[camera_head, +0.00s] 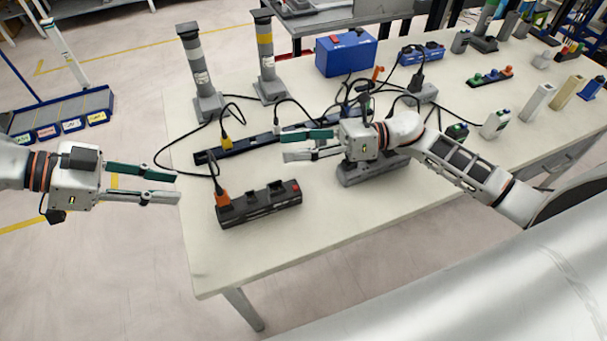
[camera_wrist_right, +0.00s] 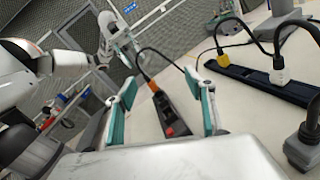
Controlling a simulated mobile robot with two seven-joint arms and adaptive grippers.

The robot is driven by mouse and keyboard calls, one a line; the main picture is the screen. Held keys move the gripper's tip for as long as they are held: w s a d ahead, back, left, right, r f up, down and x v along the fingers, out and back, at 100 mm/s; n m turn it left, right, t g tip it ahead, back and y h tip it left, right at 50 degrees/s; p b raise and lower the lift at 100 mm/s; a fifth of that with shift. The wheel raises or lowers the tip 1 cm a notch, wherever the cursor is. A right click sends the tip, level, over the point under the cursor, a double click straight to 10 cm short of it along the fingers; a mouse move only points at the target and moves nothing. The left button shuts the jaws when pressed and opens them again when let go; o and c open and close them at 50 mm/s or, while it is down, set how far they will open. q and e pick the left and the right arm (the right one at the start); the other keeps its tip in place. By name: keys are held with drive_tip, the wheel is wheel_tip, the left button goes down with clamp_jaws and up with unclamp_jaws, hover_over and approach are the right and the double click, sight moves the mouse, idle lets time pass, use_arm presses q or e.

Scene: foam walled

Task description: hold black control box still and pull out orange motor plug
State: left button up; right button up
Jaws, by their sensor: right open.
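The black control box (camera_head: 262,208) lies near the table's left front edge. It also shows between the fingers in the right wrist view (camera_wrist_right: 166,110). The orange motor plug (camera_head: 222,199) sits at the box's left end, with a black cable rising from it; it also shows in the right wrist view (camera_wrist_right: 152,87). My left gripper (camera_head: 176,185) is open and empty, left of the box and apart from it. My right gripper (camera_head: 309,144) is open and empty, above and to the right of the box, and also shows in its wrist view (camera_wrist_right: 168,100).
A dark power strip (camera_head: 238,144) with a yellow plug (camera_head: 226,145) lies behind the box. Two grey posts (camera_head: 199,75) (camera_head: 266,58) and a blue box (camera_head: 346,53) stand farther back. A grey block (camera_head: 357,174) sits below my right wrist. The front table edge is clear.

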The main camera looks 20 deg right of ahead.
sight(259, 203)
drive_tip(key=f+n+g+h, duration=0.1)
drive_tip(key=f+n, duration=0.1)
drive_tip(key=s+f+n+g+h, duration=0.1)
drive_tip(key=f+n, duration=0.1)
drive_tip(key=s+f+n+g+h, duration=0.1)
drive_tip(key=f+n+g, duration=0.1)
drive_tip(key=shift+s+d+f+n+h, duration=0.2)
drive_tip(key=shift+d+f+n+h, duration=0.1)
drive_tip(key=shift+d, duration=0.1)
drive_tip(key=shift+s+f, duration=0.2)
drive_tip(key=shift+f, duration=0.1)
drive_tip(key=shift+s+a+f+n+g, duration=0.1)
drive_tip(key=shift+a+f+n+g, duration=0.1)
drive_tip(key=shift+f+n+g, duration=0.1)
drive_tip(key=x, duration=1.1)
drive_tip(key=shift+a+f, duration=0.1)
drive_tip(key=shift+f, duration=0.1)
